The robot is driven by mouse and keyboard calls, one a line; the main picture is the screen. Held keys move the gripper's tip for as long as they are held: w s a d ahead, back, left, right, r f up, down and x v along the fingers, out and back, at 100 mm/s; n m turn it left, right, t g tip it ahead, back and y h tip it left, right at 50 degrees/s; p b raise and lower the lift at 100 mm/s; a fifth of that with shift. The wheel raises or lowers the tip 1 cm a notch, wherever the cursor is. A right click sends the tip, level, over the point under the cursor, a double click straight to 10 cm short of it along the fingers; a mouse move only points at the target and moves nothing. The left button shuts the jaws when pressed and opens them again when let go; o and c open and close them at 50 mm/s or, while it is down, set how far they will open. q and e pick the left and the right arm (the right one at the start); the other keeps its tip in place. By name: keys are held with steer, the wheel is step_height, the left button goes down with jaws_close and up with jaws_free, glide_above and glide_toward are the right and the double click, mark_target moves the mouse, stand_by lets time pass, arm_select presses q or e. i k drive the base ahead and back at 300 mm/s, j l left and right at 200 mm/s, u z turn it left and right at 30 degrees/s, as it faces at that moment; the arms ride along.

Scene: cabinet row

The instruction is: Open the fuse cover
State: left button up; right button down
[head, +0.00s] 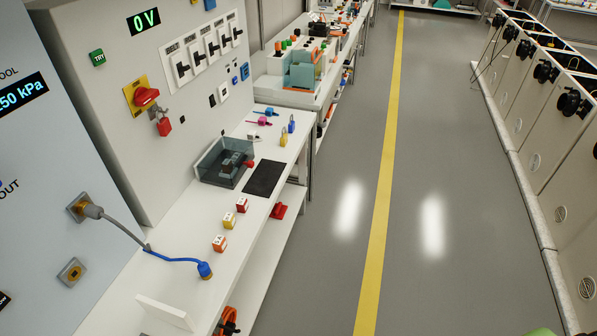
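A smoky see-through box (212,165), which may be the fuse cover, stands on the white bench against the grey panel. Dark parts and a red-tipped piece (248,164) show at its right side. I cannot tell whether its lid is shut. A row of switch-like units (203,53) on a white plate is mounted on the panel above. Neither of my grippers is in view.
A black mat (263,178), small red, yellow and orange blocks (229,219) and padlocks (283,137) lie on the bench (190,285). A blue hose (176,258) crosses its front part. The grey floor (335,240) to the right is clear, with cabinets (530,110) beyond.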

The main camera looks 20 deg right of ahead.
mark_target(250, 163)
steer(key=z, duration=0.1)
steer(key=l+u, duration=0.15)
steer(key=u, duration=0.7)
steer(key=i+l+u, duration=0.15)
steer(key=l+u, duration=0.2)
steer(key=l, duration=0.45)
steer(key=l+u, duration=0.4)
steer(key=l, duration=0.35)
steer(key=l+u, duration=0.35)
steer(key=l, duration=0.5)
